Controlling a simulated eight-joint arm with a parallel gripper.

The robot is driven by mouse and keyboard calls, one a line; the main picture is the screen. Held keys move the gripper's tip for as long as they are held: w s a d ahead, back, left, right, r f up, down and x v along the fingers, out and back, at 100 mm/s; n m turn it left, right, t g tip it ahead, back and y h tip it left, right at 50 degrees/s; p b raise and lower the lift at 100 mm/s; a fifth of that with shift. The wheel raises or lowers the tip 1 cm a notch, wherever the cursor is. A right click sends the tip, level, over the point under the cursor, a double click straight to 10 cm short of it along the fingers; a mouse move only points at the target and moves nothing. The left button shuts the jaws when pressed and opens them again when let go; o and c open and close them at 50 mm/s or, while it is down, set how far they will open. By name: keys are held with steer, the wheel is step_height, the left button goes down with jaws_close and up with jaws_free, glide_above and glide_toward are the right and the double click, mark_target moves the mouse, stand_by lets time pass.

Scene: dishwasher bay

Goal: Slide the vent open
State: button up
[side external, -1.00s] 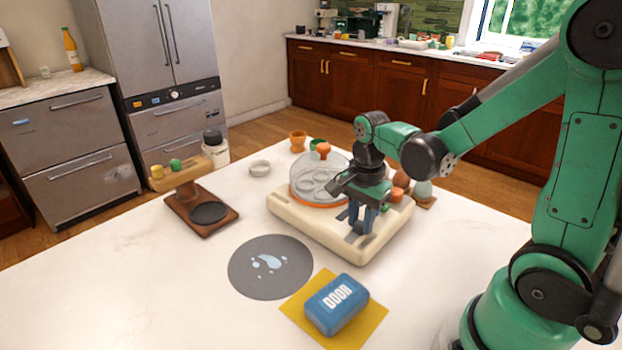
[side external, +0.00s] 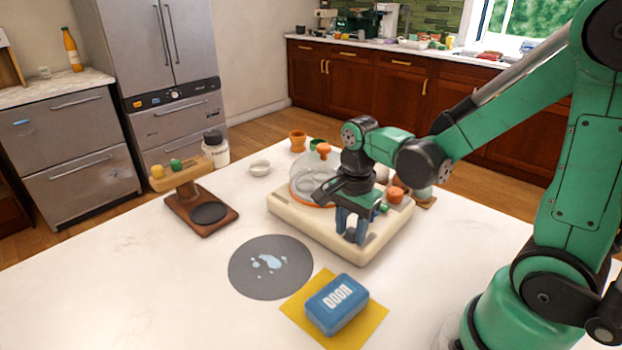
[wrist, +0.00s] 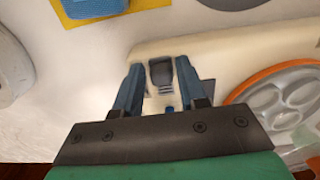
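The cream dishwasher base (side external: 300,226) stands on the white table, with a clear dome (side external: 307,180) and orange rim on top. In the wrist view, a dark grey ridged piece, apparently the vent slider (wrist: 161,73), sits in the base's top near its edge. My gripper (side external: 350,232) is over the front part of the base, pointing down. In the wrist view, its two blue fingers (wrist: 159,80) are apart, one on each side of the grey piece. I cannot tell whether they touch it. In the side view, the fingers hide the piece.
An orange knob (side external: 395,195) is on the base, right of my gripper. A brown scale-like stand (side external: 185,205) is at left. The table's front left is clear.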

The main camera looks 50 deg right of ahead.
mark_target(351, 230)
steer(key=shift+o, duration=1)
steer(key=shift+r, duration=0.1)
steer(key=shift+r, duration=2.7)
steer(key=n, duration=0.2)
steer(key=t, duration=0.1)
steer(key=shift+a+r+n, duration=0.25)
steer(key=shift+a+n, duration=0.1)
steer(key=shift+n, duration=0.05)
steer(key=a+n+t, duration=0.1)
steer(key=n+t, duration=0.1)
steer(key=n, duration=0.3)
steer(key=a+r+n+t, duration=0.1)
steer(key=n+t, duration=0.1)
steer(key=n, duration=0.3)
steer(key=a+r+n+t, duration=0.1)
steer(key=n+t, duration=0.1)
steer(key=n, duration=0.3)
steer(key=shift+w+a+r, duration=0.1)
steer(key=shift+a+r, duration=0.05)
steer(key=shift+a, duration=0.05)
